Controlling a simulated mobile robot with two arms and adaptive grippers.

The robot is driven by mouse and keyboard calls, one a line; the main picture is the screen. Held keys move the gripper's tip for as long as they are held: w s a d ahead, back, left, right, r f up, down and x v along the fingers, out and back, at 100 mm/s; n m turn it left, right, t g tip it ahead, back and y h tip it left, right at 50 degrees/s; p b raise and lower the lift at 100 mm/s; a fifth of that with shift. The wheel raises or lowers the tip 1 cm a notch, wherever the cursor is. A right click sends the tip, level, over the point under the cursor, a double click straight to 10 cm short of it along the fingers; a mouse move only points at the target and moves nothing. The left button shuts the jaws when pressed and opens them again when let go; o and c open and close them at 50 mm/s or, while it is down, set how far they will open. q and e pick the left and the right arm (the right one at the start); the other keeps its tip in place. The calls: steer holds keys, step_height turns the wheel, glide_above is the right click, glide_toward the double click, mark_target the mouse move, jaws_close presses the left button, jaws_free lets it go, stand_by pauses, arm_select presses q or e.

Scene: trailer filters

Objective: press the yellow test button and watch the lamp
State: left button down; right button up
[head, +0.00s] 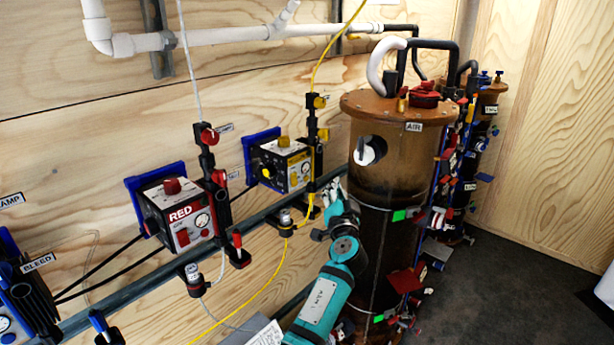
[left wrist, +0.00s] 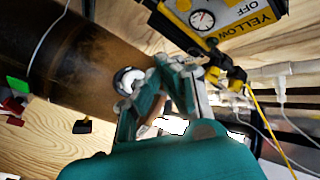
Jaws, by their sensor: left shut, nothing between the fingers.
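The yellow-marked control box (head: 285,165) hangs on the wood wall on a blue bracket, with a gauge on its face. A yellow button-like knob (head: 284,141) stands on its top. In the left wrist view the box (left wrist: 228,14) appears upside down at the top, with the words YELLOW and OFF; its top knob is not in that view. My teal left gripper (head: 335,190) is shut and empty, right of and below the box, in front of the brown tank. Its fingers (left wrist: 177,68) point toward the area under the box. I cannot make out a lit lamp. My right gripper is out of view.
The brown AIR tank (head: 385,240) stands close beside my left gripper. A red-marked box (head: 180,215) hangs further left. A grey rail (head: 130,290), hoses and a yellow line cross the wall. Grey floor (head: 480,300) is open at right.

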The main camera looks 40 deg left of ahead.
mark_target(315, 170)
arm_select(q)
steer(key=a, duration=0.5)
steer(key=shift+w+a, duration=0.25)
steer(key=shift+a, duration=0.05)
stand_by(1.2)
steer(key=shift+a, duration=0.45)
